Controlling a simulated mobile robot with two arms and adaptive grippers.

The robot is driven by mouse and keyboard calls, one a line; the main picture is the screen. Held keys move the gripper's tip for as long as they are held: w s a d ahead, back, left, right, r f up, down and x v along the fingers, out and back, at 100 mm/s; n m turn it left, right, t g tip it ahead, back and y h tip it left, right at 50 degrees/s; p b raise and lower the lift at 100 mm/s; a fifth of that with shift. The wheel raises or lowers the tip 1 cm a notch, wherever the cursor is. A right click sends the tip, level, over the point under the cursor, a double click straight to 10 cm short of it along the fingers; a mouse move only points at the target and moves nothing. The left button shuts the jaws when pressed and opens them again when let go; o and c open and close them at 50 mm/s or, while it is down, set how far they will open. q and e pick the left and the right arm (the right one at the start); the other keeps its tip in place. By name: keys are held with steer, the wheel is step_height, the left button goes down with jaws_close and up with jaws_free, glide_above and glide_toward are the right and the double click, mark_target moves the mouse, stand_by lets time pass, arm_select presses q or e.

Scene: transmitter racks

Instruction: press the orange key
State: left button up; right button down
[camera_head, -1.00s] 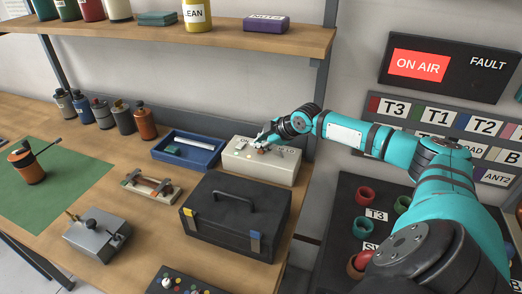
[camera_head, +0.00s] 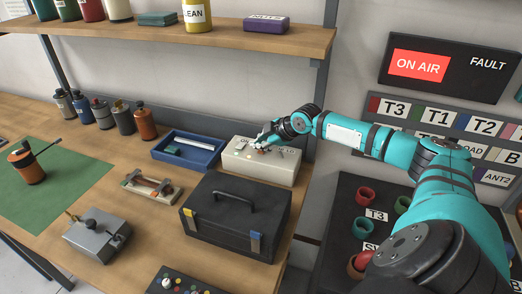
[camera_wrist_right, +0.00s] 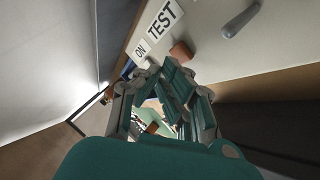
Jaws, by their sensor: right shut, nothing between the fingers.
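A pale box (camera_head: 286,174) with small controls on top stands at the back right of the bench. In the right wrist view its face (camera_wrist_right: 222,58) shows labels "ON" and "TEST", a grey lever (camera_wrist_right: 241,20) and an orange-brown block-shaped key (camera_wrist_right: 181,51). My right gripper (camera_head: 259,143) is over the box top, close to the key. Its fingers (camera_wrist_right: 165,78) are shut and empty, and the key shows just beyond them. I cannot tell whether they touch it. The key is mostly hidden by the gripper in the head view. My left gripper is out of view.
A black toolbox (camera_head: 232,220) stands in front of the box, and a blue tray (camera_head: 196,159) lies to its left. A wooden shelf (camera_head: 230,41) hangs above. A panel with coloured buttons (camera_head: 185,287) is at the front edge. Rack panels (camera_head: 450,66) stand right.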

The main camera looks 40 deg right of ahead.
mark_target(260, 152)
steer(key=shift+f, duration=0.35)
stand_by(0.3)
steer(key=shift+r+p, duration=0.45)
steer(key=shift+p, duration=0.15)
step_height(260, 152, up, 6)
steer(key=p, duration=0.5)
